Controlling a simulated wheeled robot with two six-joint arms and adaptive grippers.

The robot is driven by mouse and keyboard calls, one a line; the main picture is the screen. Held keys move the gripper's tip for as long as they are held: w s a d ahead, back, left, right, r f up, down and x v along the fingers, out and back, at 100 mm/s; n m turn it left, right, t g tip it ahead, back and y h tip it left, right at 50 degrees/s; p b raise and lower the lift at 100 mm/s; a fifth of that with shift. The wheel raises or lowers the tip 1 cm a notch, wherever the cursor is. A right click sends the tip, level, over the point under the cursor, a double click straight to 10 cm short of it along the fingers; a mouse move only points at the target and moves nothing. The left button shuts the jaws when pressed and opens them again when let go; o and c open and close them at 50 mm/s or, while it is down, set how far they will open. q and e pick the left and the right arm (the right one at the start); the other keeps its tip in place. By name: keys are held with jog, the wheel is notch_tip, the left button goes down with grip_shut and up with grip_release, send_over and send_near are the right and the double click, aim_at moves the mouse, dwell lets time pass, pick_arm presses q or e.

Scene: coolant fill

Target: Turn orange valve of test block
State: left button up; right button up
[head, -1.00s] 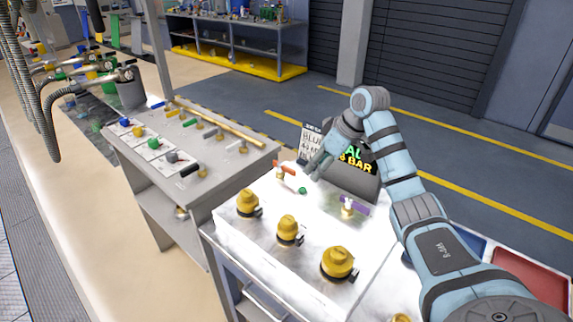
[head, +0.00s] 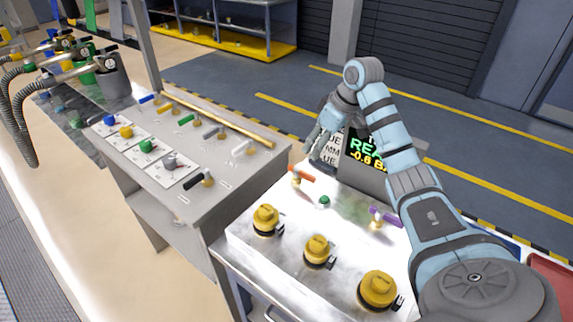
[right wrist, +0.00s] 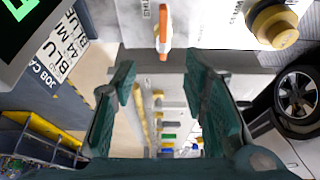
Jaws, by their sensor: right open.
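The orange valve handle (head: 301,173) stands on the white top of the test block (head: 270,255), near its back left edge. It also shows in the right wrist view (right wrist: 164,32), upright at the top centre, beyond my fingertips. My right gripper (head: 313,152) is above and behind the orange valve in the head view, apart from it. In the right wrist view its two dark green fingers (right wrist: 160,82) are spread wide with nothing between them. My left gripper is not in view.
A display (head: 368,155) stands behind the valve, close to my right arm. A purple valve (head: 384,215), a green button (head: 324,202) and yellow caps (head: 317,250) are on the block. A grey bench (head: 200,150) with several coloured valves stands at left.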

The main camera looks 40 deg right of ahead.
aim_at(302, 171)
jog(key=x, duration=0.5)
jog(key=s+b+x, duration=0.1)
jog(key=x, duration=0.2)
jog(key=shift+a+f, duration=0.4)
jog(key=shift+f, duration=0.05)
jog(key=x, duration=0.2)
jog(key=w+x, duration=0.1)
jog(key=x, duration=0.2)
jog(key=shift+d+r, duration=0.1)
jog(key=shift+r, duration=0.15)
jog(key=shift+f, duration=0.15)
jog(key=shift+s, duration=0.3)
jog(key=shift+c, duration=0.6)
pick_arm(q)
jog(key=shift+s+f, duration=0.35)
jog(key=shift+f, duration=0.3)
pick_arm(e)
grip_shut()
